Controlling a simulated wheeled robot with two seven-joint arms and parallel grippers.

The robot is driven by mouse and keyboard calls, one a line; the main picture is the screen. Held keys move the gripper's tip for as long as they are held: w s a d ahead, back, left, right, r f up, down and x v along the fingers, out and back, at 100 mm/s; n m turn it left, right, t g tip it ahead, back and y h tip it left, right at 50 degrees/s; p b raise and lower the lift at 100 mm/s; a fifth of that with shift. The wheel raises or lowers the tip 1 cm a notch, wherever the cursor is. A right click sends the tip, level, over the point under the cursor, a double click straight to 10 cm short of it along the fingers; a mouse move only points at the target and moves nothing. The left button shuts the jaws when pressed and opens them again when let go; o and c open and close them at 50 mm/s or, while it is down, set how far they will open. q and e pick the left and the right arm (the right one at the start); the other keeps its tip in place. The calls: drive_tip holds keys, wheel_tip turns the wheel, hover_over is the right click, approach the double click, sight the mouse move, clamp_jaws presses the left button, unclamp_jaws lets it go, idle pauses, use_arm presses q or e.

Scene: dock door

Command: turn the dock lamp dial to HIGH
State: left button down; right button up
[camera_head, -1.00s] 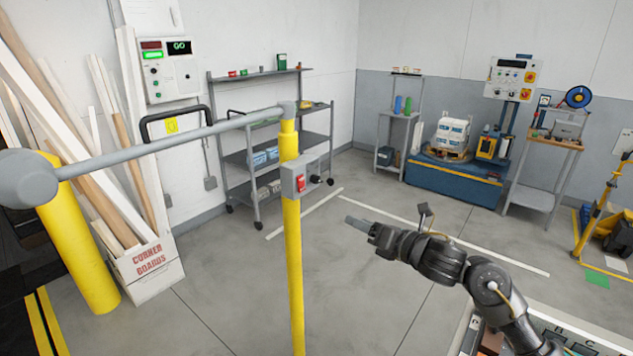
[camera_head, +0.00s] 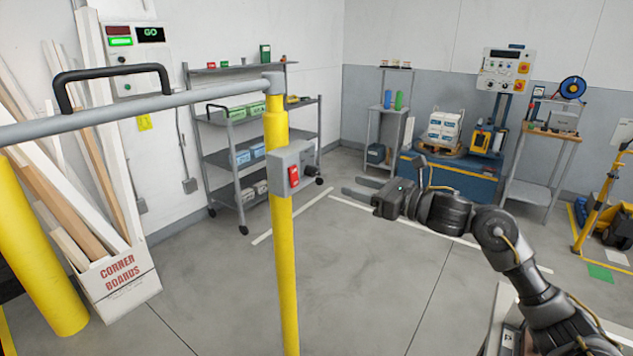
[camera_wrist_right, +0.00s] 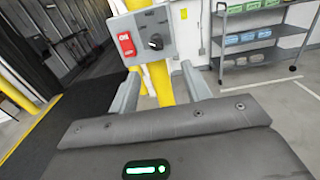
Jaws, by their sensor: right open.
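A grey switch box (camera_head: 287,167) is fixed to a yellow post (camera_head: 280,240). In the head view its red switch (camera_head: 294,176) shows, but no dial can be made out. In the right wrist view the box (camera_wrist_right: 179,22) carries the red switch (camera_wrist_right: 126,44) and a dark round dial (camera_wrist_right: 155,42) to its right. The dial's markings cannot be read. My right gripper (camera_head: 353,186) is open and empty, to the right of the box in the head view. In the wrist view its fingers (camera_wrist_right: 160,88) point toward the box, apart from the dial. My left gripper is not in view.
A grey barrier arm (camera_head: 190,100) with a black handle (camera_head: 110,72) crosses left of the post. Corner boards stand in a white box (camera_head: 122,282). A wall panel (camera_head: 135,55) shows GO. A grey shelf cart (camera_head: 220,150) stands behind. Floor right of the post is clear.

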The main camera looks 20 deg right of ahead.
sight(318, 174)
drive_tip(key=p+x, duration=0.1)
drive_tip(key=x, duration=0.2)
drive_tip(key=p+x, duration=0.1)
drive_tip(key=x, duration=0.2)
drive_tip(key=p+x, duration=0.2)
drive_tip(key=x, duration=0.1)
drive_tip(key=shift+a+r, duration=0.35)
drive_tip(key=shift+a, duration=0.1)
drive_tip(key=shift+w+a+f, duration=0.2)
drive_tip(key=shift+w+a, duration=0.2)
drive_tip(key=shift+w, duration=0.1)
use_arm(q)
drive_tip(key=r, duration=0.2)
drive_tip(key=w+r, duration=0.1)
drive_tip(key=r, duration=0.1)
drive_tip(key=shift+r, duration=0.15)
use_arm(e)
drive_tip(key=c, duration=1)
